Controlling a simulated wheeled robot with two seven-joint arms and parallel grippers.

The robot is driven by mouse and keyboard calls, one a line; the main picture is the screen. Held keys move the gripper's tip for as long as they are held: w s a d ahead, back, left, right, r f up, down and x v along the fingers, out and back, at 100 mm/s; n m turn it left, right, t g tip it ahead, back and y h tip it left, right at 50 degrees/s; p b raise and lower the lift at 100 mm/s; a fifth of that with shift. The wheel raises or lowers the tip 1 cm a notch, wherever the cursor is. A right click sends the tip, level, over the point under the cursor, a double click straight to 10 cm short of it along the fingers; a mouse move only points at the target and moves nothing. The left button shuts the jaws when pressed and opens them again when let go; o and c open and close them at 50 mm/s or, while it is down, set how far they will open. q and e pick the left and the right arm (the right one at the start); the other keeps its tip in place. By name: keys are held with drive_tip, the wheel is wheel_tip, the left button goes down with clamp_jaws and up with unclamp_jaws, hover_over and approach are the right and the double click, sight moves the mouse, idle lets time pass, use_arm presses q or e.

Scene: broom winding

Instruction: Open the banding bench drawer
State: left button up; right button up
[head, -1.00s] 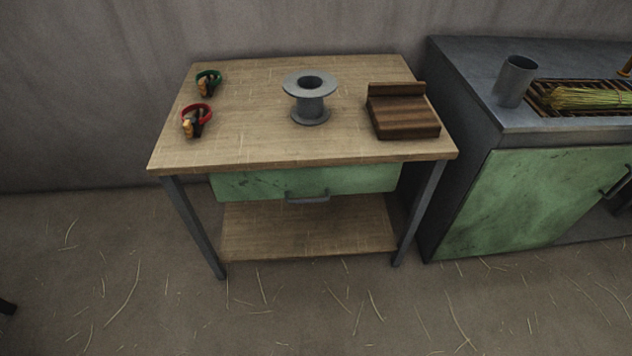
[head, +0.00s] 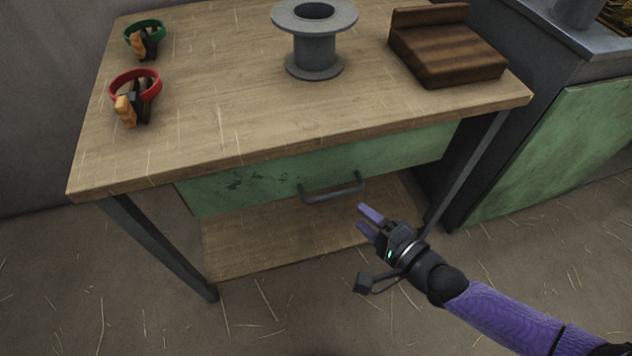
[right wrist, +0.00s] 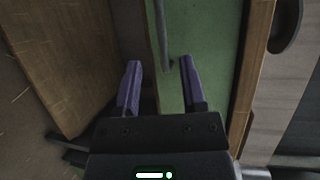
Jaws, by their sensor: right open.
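The banding bench (head: 235,128) has a wooden top and dark metal legs. Its green drawer (head: 240,181) sits under the top and looks shut. A dark bar handle (head: 333,190) is on the drawer front. My right gripper (head: 363,219) is open and empty, a little to the right of and below the handle, apart from it. In the right wrist view the two purple fingers (right wrist: 163,80) point at the green drawer front (right wrist: 205,50), with the handle (right wrist: 162,35) ahead between them. My left gripper is not in view.
On the bench top stand a grey spool (head: 314,45), a brown wooden block (head: 447,50) and red (head: 135,90) and green (head: 144,38) ringed tools. A lower shelf (head: 240,250) lies below the drawer. A green-fronted cabinet (head: 560,150) stands to the right.

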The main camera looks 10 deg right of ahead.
sight(335, 193)
drive_tip(key=b+x, duration=0.4)
drive_tip(key=x, duration=0.4)
drive_tip(key=shift+w+a+f, duration=0.15)
drive_tip(key=shift+w, duration=0.25)
drive_tip(key=shift+c, duration=0.7)
clamp_jaws()
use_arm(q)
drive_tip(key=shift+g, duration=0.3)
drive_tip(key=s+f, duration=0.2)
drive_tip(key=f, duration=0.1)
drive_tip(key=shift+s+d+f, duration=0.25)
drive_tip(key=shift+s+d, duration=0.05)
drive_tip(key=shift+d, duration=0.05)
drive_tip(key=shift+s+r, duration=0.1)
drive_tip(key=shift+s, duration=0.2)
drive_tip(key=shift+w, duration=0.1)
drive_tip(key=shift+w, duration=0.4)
